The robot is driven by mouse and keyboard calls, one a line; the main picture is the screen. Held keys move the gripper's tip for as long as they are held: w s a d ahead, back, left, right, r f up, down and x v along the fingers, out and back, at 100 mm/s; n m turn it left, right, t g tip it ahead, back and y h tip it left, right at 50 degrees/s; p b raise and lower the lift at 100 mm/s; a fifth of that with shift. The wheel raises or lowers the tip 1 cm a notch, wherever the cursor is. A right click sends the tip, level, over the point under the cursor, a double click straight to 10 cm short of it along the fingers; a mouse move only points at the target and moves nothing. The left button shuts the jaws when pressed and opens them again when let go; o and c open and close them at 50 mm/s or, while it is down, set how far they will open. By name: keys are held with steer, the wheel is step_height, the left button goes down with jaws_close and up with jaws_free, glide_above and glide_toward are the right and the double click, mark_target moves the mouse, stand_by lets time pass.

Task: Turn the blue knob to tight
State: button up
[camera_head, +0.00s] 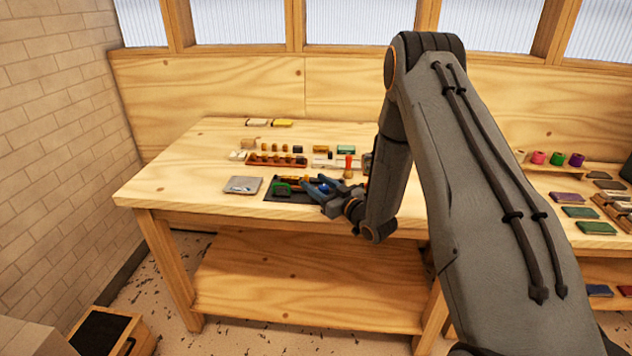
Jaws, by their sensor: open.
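A small blue spot that looks like the blue knob (325,187) shows between the fingers of my gripper, near the front of the wooden table. My gripper (319,183) is open, with its blue-grey fingers pointing away from me and to the left over a dark tray (280,197). The fingers and wrist hide most of the knob and the right part of the tray. I cannot tell whether the fingers touch the knob, nor how it is turned.
A green piece (282,187) lies on the tray's left side. A grey plate (243,185) is left of it. A wooden rack (277,160) with several small pieces and a red-topped tool (348,163) stand behind. The table's left end (165,187) is clear.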

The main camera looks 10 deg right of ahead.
steer(key=shift+w+a, duration=0.15)
steer(key=shift+w, duration=0.05)
steer(key=shift+c, duration=0.3)
steer(key=c, duration=1)
